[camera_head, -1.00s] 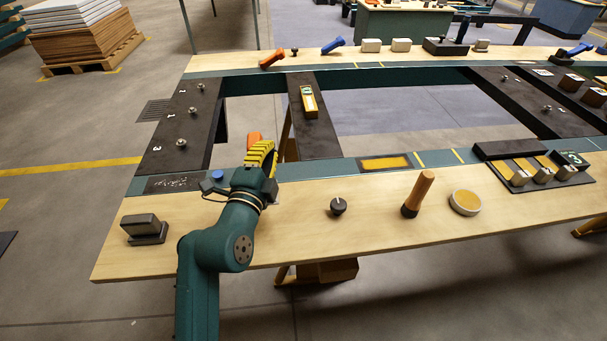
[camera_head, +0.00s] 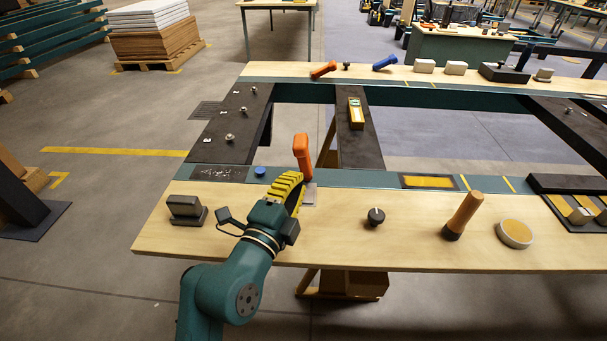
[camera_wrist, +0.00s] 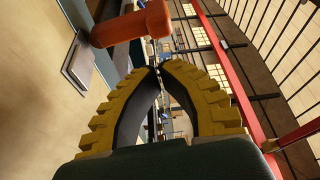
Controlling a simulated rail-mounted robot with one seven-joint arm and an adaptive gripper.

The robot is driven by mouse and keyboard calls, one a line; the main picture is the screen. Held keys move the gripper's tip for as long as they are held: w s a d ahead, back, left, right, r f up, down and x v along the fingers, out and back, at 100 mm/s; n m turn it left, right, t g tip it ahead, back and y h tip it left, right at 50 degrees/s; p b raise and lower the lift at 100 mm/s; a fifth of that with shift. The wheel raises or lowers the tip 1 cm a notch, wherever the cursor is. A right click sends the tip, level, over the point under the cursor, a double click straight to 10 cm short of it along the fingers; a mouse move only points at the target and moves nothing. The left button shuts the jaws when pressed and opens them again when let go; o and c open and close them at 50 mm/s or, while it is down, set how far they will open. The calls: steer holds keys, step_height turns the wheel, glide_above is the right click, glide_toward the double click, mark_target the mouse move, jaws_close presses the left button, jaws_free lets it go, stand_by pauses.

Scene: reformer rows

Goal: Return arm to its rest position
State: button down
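My gripper (camera_head: 296,178) is above the near wooden bench top in the head view, at the left part of the bench. In the wrist view its two yellow ribbed fingers (camera_wrist: 158,68) meet at the tips, with an empty arched gap behind them. An orange-handled tool (camera_head: 302,150) stands upright on a small grey plate (camera_head: 309,194), just beyond and right of the fingers. In the wrist view the orange tool (camera_wrist: 132,27) and the plate (camera_wrist: 82,66) are left of the fingertips, and the tool appears apart from them.
A dark block (camera_head: 186,208) sits left on the near bench top (camera_head: 400,250). A black knob (camera_head: 376,217), a wooden-handled tool (camera_head: 462,215) and a round tin (camera_head: 514,233) stand to the right. A blue cap (camera_head: 260,171) is on the teal rail. Open floor lies to the left.

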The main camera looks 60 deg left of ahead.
steer(key=shift+s+d, duration=0.25)
steer(key=shift+s, duration=0.1)
steer(key=shift+w, duration=0.1)
stand_by(0.3)
